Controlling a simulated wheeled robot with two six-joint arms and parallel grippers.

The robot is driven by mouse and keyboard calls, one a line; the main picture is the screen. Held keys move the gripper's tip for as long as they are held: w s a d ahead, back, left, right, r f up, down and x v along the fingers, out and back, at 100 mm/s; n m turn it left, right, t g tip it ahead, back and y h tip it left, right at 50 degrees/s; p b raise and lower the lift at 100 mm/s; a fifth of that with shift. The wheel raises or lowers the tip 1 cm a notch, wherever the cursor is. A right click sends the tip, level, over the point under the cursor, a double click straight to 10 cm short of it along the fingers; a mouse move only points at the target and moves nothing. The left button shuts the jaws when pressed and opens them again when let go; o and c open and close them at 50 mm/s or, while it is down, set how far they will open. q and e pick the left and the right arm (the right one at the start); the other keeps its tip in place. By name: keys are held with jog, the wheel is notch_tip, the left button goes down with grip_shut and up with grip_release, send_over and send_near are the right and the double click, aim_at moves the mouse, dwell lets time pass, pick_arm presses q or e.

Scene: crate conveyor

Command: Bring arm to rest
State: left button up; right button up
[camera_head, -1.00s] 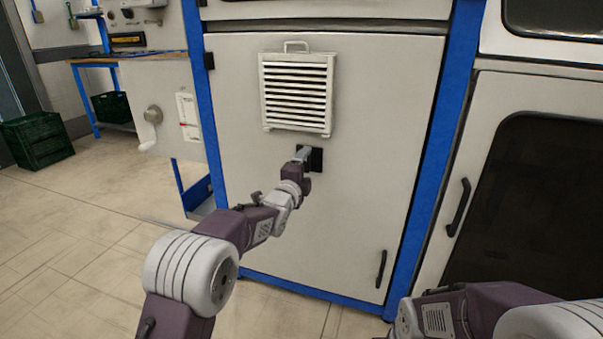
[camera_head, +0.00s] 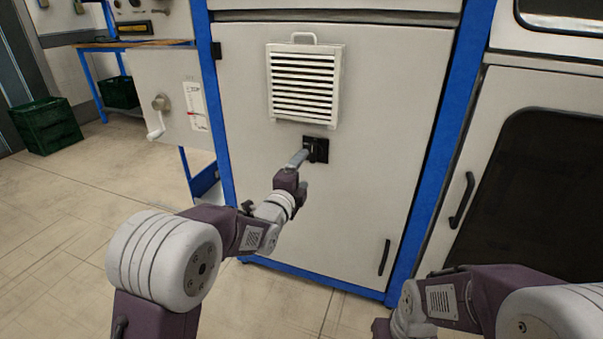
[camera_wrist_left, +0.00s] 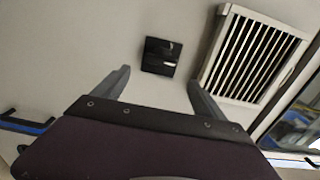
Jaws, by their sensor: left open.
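My left arm reaches in from the left in the head view, toward a white cabinet door. Its gripper (camera_head: 299,158) is in front of a small black square fitting (camera_head: 321,150) on that door, just below a louvred vent. In the left wrist view the two fingers of the left gripper (camera_wrist_left: 158,80) are spread wide with nothing between them. The black fitting (camera_wrist_left: 161,49) shows beyond the fingertips, apart from them. My right arm shows at the lower right of the head view, but its fingers are not visible.
The white louvred vent (camera_head: 304,84) with a top handle sits above the fitting. Blue posts (camera_head: 433,150) frame the door (camera_head: 360,200). A crank handle (camera_head: 157,112) is on the left panel. A dark green crate (camera_head: 47,128) stands on the floor, which is open at left.

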pick_arm(q)
jog(key=s+a+r+n+y+p, duration=0.1)
jog(key=a+r+y+p, duration=0.1)
jog(key=a+r+p, duration=0.5)
jog(key=s+a+f+n+g+y, duration=0.2)
jog(key=s+a+f+n+g, duration=0.3)
jog(key=s+f, duration=0.35)
jog(key=s+a+f+n+g+y, duration=0.1)
jog(key=s+a+f+n+g, duration=0.25)
jog(key=s+f+n, duration=0.45)
jog(key=s+f+n+g, duration=0.4)
jog(key=s, duration=0.4)
jog(key=s+f+n+g, duration=0.3)
jog(key=s+n+g, duration=0.1)
jog(key=s, duration=0.5)
notch_tip(320, 180, up, 38)
jog(key=p, duration=3.8)
jog(key=shift+w, duration=0.25)
jog(key=shift+d+t, duration=0.1)
jog(key=shift+t, duration=0.15)
